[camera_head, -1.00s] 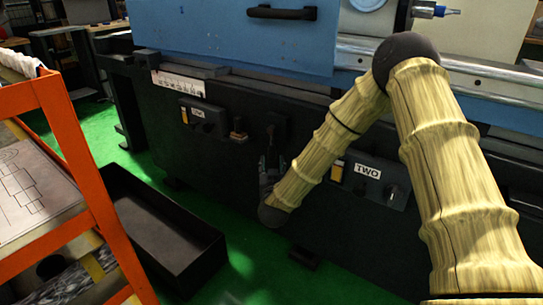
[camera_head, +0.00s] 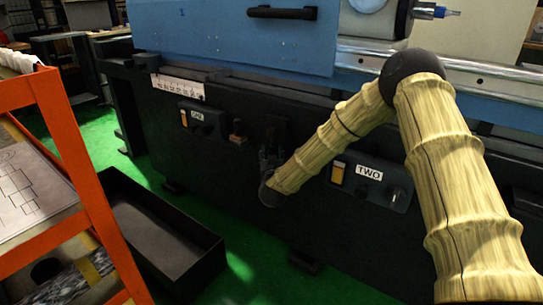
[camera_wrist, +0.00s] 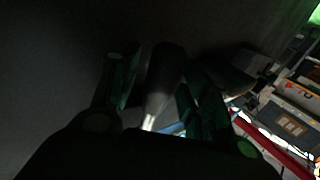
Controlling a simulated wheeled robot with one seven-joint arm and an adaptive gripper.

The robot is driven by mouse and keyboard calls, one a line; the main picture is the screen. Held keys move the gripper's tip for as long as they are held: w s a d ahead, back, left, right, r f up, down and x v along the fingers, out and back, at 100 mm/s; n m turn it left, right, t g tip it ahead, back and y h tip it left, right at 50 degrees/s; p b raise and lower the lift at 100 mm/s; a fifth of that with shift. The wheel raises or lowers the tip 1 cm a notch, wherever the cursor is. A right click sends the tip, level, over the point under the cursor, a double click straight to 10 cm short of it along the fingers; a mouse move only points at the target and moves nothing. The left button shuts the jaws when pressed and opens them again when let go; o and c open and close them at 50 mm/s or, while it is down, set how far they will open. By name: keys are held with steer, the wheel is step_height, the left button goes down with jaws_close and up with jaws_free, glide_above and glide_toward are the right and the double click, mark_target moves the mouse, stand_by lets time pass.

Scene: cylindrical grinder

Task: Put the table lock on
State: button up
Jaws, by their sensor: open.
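My gripper (camera_head: 268,155) is in front of the black machine front, between the panels marked ONE and TWO. A dark lever-like part (camera_head: 277,128), which may be the table lock, shows just above it and is hard to make out against the black. In the wrist view a dark handle with a bright metal shaft (camera_wrist: 152,108) stands between the fingers of my gripper (camera_wrist: 158,88). The fingers are open, one on each side of the handle. I cannot tell whether either finger touches it.
Control panel ONE (camera_head: 203,119) is to the left, with a small brownish knob (camera_head: 238,133) beside it. Control panel TWO (camera_head: 370,182) is to the right, near my forearm. A black open bin (camera_head: 165,235) and an orange rack (camera_head: 75,150) stand at the left. Green floor shows between.

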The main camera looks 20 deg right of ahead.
jaws_close()
steer(key=shift+s+r+p, duration=0.1)
steer(key=shift+r+p, duration=0.05)
steer(key=shift+p, duration=0.3)
steer(key=shift+s+d+r+n+p, duration=0.2)
steer(key=shift+n+p, duration=0.1)
steer(key=shift+p, duration=0.5)
steer(key=s+d+n+g+p, duration=0.1)
steer(key=p, duration=0.4)
steer(key=s+d+n+g+p, duration=0.1)
steer(key=s+n+g+p, duration=0.1)
steer(key=p, duration=0.4)
steer(key=shift+d+r+n+g, duration=0.25)
steer(key=shift+r+n+g, duration=0.05)
steer(key=shift+r, duration=0.1)
steer(key=shift+s+d+p, duration=0.1)
steer(key=shift+p, duration=0.2)
